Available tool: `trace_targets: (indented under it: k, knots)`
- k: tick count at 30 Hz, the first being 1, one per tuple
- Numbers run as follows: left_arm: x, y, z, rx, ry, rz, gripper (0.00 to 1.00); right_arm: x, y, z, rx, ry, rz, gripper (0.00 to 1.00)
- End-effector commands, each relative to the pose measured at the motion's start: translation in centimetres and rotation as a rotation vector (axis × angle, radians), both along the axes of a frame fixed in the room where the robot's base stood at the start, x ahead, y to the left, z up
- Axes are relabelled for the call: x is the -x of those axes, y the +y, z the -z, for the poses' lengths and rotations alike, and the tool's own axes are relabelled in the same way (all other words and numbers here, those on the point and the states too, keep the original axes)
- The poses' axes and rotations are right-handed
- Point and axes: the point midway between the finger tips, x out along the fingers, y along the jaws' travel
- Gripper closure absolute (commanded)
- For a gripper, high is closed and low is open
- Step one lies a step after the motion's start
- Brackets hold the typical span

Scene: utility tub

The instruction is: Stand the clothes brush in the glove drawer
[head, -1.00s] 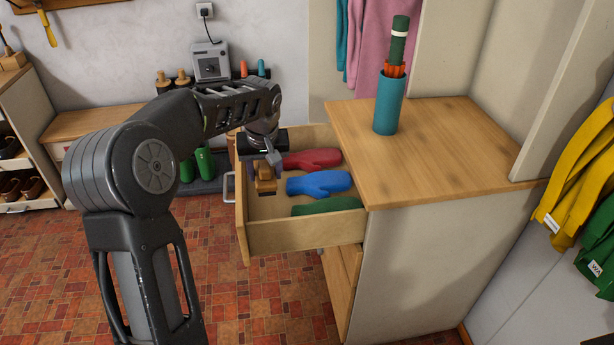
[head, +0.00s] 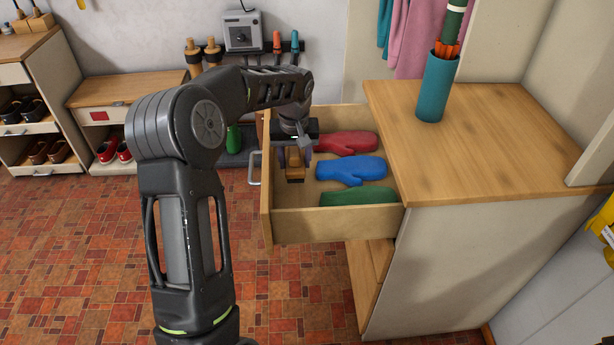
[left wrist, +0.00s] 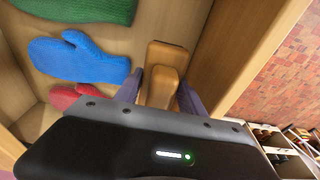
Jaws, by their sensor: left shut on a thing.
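The open glove drawer (head: 330,226) juts out from the wooden-topped cabinet. Red (head: 345,142), blue (head: 352,170) and green (head: 358,197) mittens lie in it. My left gripper (head: 296,160) is inside the drawer's front end, left of the mittens, pointing down. It is shut on the wooden clothes brush (head: 295,174). In the left wrist view the brush (left wrist: 161,85) sits between the two fingers, close to the drawer wall and beside the blue mitten (left wrist: 75,58). I cannot tell whether the brush touches the drawer floor. My right gripper is not in view.
A teal holder (head: 435,88) with an umbrella stands on the cabinet top (head: 480,140). A low bench (head: 125,92) and a shoe shelf (head: 30,75) with shoes stand at the left. The tiled floor (head: 90,250) in front is clear.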

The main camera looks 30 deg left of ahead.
Motion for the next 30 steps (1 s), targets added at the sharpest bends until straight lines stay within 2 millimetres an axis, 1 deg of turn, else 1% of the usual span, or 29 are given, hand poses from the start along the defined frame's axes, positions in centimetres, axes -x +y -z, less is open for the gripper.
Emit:
trace_targets:
  k: [1,3,11,13,16,22,25,30]
  knots:
    - [0.0,0.0,0.6,0.001,0.001,0.0,0.91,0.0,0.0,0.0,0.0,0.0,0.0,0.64]
    - [0.0,0.0,1.1,0.0,-0.002,0.0,0.91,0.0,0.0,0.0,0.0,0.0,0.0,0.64]
    - [0.0,0.0,1.2,0.0,-0.002,0.0,0.91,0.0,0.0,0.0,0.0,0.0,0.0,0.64]
    - [0.0,0.0,1.5,-0.001,-0.001,0.0,0.91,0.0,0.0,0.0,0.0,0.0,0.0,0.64]
    - [0.0,0.0,2.6,0.0,0.001,0.001,0.91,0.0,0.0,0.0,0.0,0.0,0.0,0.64]
    - [0.0,0.0,5.6,-0.001,0.001,0.0,0.91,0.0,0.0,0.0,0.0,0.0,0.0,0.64]
    - [0.0,0.0,6.2,-0.001,-0.001,0.0,0.91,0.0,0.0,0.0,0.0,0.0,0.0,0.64]
    - [0.0,0.0,6.2,-0.001,-0.001,0.0,0.91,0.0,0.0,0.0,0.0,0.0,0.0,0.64]
